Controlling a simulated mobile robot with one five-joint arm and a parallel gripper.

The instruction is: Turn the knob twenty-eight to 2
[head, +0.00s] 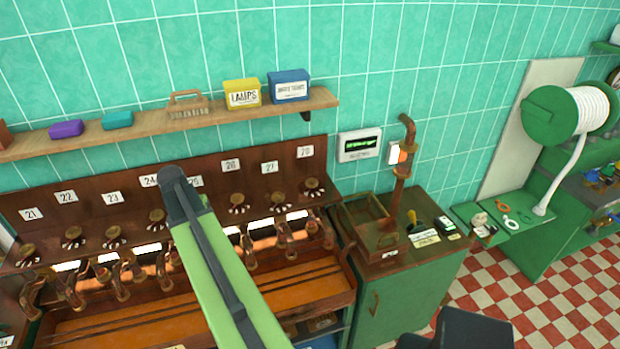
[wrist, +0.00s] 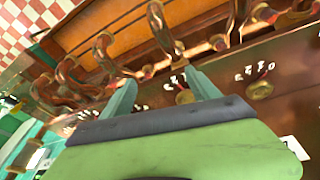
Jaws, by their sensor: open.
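Knob twenty-eight (head: 312,184) is a round brass knob at the right end of a row on the brown panel, under the label 28 (head: 305,151). White marks surround it, but its setting is too small to read. My gripper (wrist: 162,92) is open in the wrist view, with its two green fingers apart over the panel. A brass knob (wrist: 183,95) with white marks shows beyond and between the fingers, and another brass knob (wrist: 260,88) is to the right. Their numbers cannot be read there. The fingers do not show in the head view.
Curved copper spouts (head: 285,233) stand out below the knobs, over an orange-brown trough (head: 310,280). A wooden shelf (head: 215,112) with boxes runs above the panel. A green cabinet (head: 395,290) with a copper pipe stands at the right. The tiled floor beyond is clear.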

